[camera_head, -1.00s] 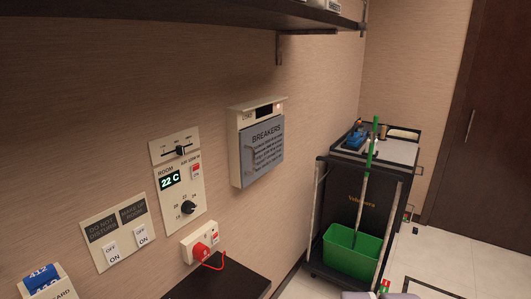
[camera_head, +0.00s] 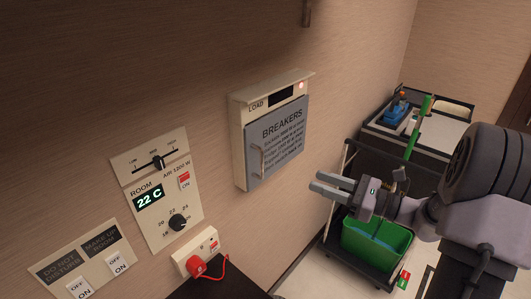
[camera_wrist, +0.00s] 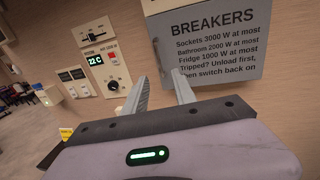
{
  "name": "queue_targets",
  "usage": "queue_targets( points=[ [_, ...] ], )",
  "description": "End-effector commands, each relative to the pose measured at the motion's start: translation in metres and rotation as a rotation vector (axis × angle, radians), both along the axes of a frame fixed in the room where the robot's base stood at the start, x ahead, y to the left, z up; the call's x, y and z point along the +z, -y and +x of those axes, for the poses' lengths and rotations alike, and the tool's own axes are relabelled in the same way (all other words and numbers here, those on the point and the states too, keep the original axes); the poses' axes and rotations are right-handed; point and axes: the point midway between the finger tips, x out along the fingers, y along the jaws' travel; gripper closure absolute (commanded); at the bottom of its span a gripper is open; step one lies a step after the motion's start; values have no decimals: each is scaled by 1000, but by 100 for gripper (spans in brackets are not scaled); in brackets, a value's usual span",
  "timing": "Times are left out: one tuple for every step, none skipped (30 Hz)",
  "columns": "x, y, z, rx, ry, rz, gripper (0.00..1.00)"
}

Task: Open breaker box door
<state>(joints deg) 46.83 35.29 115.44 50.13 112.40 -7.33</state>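The breaker box (camera_head: 240,150) is mounted on the wall, a cream case with a grey door (camera_head: 279,140) marked BREAKERS. The door looks closed. A slim handle (camera_head: 258,160) stands on the door's left side. My gripper (camera_head: 322,184) is to the right of and below the door in the head view, apart from it, its fingers pointing left. In the wrist view the door (camera_wrist: 208,45) fills the upper right, and my gripper (camera_wrist: 161,88) shows two separated fingers with nothing between them. The right fingertip overlaps the door's lower part in that view.
A control panel (camera_head: 148,198) with a dial and a red-plugged socket (camera_head: 196,256) are on the wall to the left. A dark surface lies below. A cleaning cart with a green bucket (camera_head: 372,250) stands right, behind my arm. A shelf bracket (camera_head: 307,12) is above.

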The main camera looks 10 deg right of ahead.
Motion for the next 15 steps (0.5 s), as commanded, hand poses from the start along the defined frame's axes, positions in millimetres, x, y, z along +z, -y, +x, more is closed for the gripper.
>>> queue_targets(
  points=[
    [-1, -11, 7, 7, -1, -1, 68],
    [-2, -18, 13, 8, 0, -1, 68],
    [-2, -27, 22, 9, 0, -3, 68],
    [-2, -34, 28, 10, -1, -1, 68],
    [-2, -41, 34, 11, -1, -4, 68],
    [-2, -51, 43, 11, -1, -2, 68],
    [-2, -58, 49, 11, -1, -3, 68],
    [-2, -64, 55, 11, -1, -4, 68],
    [-2, -73, 63, 11, -1, -3, 68],
    [-2, -79, 68, 11, -1, -3, 68],
    [-2, -84, 74, 10, -1, -4, 68],
    [-2, -91, 80, 9, -1, -3, 68],
    [-2, -96, 84, 10, -1, -4, 68],
    [-2, -100, 88, 9, -1, -3, 68],
    [-2, -105, 93, 9, -3, -4, 68]
  ],
)
